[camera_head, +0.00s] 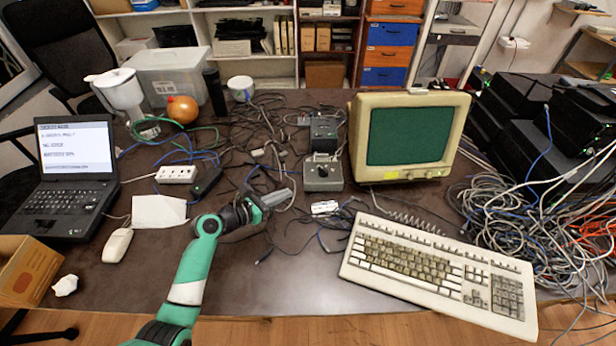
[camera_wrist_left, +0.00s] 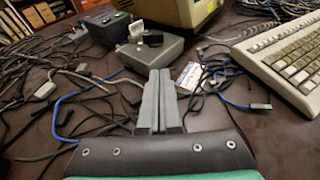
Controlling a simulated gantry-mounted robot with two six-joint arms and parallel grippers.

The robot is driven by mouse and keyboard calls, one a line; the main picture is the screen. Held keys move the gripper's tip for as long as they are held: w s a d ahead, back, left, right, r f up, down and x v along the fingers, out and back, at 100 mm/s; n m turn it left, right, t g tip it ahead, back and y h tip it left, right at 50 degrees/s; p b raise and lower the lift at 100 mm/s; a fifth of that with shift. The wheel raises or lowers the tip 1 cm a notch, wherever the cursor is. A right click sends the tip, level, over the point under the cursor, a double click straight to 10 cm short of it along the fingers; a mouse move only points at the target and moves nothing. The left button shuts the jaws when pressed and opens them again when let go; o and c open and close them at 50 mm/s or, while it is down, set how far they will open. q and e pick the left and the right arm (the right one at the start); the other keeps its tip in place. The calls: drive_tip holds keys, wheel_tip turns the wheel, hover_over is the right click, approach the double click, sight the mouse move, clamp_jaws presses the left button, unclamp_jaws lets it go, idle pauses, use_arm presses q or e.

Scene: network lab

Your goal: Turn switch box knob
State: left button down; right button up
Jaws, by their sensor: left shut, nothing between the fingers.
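The switch box (camera_head: 322,174) is a small grey box on the table, left of the monitor. It also shows in the left wrist view (camera_wrist_left: 150,50), ahead of my fingers. Its dark knob (camera_wrist_left: 153,39) sits on the box and shows small in the head view (camera_head: 322,170). My left gripper (camera_head: 285,196) is shut and empty, low over the table at the front left of the box and apart from it. In the left wrist view its two fingers (camera_wrist_left: 160,85) are together and point towards the box. My right gripper is not in view.
A second dark box (camera_head: 323,133) stands behind the switch box. A beige monitor (camera_head: 452,135) and keyboard (camera_head: 440,268) are to the right. Loose cables surround the gripper, with a tangle (camera_head: 500,215) at the far right. The front middle of the table is fairly clear.

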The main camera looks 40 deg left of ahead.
use_arm(q)
drive_tip(key=shift+w+d+f, duration=0.1)
drive_tip(key=shift+w+d, duration=0.05)
drive_tip(key=shift+w, duration=0.2)
drive_tip(key=b, duration=0.9)
approach(325, 174)
drive_tip(key=x, duration=0.2)
drive_tip(key=f+x, duration=0.1)
drive_tip(key=x, duration=0.2)
drive_tip(key=shift+d+f, duration=0.1)
drive_tip(key=shift+w+r+b, duration=0.25)
drive_tip(key=shift+w+b, duration=0.25)
drive_tip(key=shift+w, duration=0.2)
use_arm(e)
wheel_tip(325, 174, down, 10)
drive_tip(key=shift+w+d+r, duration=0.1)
